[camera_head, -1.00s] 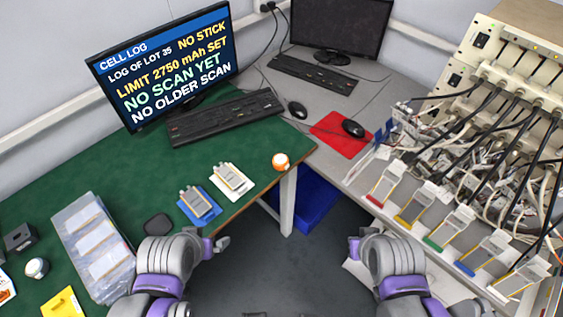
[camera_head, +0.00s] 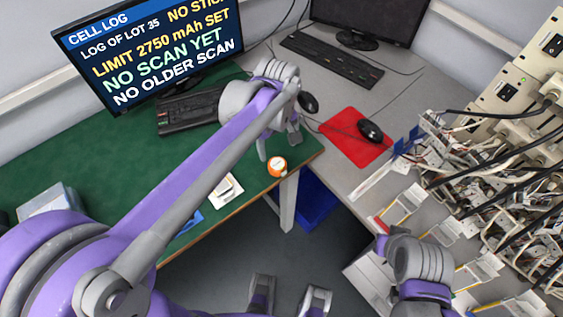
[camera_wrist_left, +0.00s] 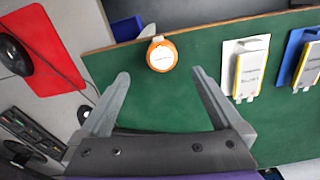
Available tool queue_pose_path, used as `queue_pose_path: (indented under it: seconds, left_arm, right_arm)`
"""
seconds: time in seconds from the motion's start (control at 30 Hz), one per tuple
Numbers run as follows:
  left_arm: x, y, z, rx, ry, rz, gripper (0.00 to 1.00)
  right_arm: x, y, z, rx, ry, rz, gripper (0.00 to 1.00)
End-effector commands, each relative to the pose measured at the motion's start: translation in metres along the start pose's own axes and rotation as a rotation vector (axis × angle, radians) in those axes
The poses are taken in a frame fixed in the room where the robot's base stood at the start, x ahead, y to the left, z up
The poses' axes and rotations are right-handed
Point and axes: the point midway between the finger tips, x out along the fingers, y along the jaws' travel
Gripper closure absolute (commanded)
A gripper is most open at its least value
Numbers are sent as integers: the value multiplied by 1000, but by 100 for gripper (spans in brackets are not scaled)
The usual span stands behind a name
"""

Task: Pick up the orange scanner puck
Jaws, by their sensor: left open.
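The orange scanner puck (camera_head: 277,167) with a white top sits on the green table near its front right corner. It also shows in the left wrist view (camera_wrist_left: 162,56), close to the table edge. My left gripper (camera_head: 278,146) is open and empty, just behind the puck in the head view. In the left wrist view, its fingertips (camera_wrist_left: 160,75) are spread wide, and the puck lies a little beyond them, roughly centred between them. My right arm (camera_head: 416,262) is at the lower right, away from the puck; its jaw state is unclear.
A white tray with a pouch cell (camera_wrist_left: 245,68) and a blue tray (camera_wrist_left: 298,48) lie beside the puck. A keyboard (camera_head: 190,110) and the log monitor (camera_head: 150,50) stand behind. A red mouse pad (camera_head: 355,140) lies on the grey table. The floor drops away past the green table's edge.

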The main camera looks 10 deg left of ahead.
Motion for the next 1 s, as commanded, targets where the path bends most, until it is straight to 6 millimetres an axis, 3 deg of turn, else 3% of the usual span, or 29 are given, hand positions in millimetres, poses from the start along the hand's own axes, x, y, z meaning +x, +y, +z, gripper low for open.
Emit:
queue_pose_path:
  seconds: [0.1, 0.33, 0.6, 0.9, 1.0]
  left_arm:
    - [19, 0, 0, 1, 0, 1, 0]
    - [37, -1, 0, 1, 1, 1, 0]
    - [75, -3, 1, 2, 1, 2, 0]
    - [81, -3, 1, 2, 1, 2, 0]
    - [81, -3, 1, 2, 1, 2, 16]
  right_arm:
    - [2, 0, 2, 0, -1, 0, 100]
    - [4, 0, 2, 0, -1, 0, 100]
    - [7, 0, 5, 0, -3, 0, 100]
    - [7, 0, 5, 0, -3, 0, 100]
    - [7, 0, 5, 0, -3, 0, 100]
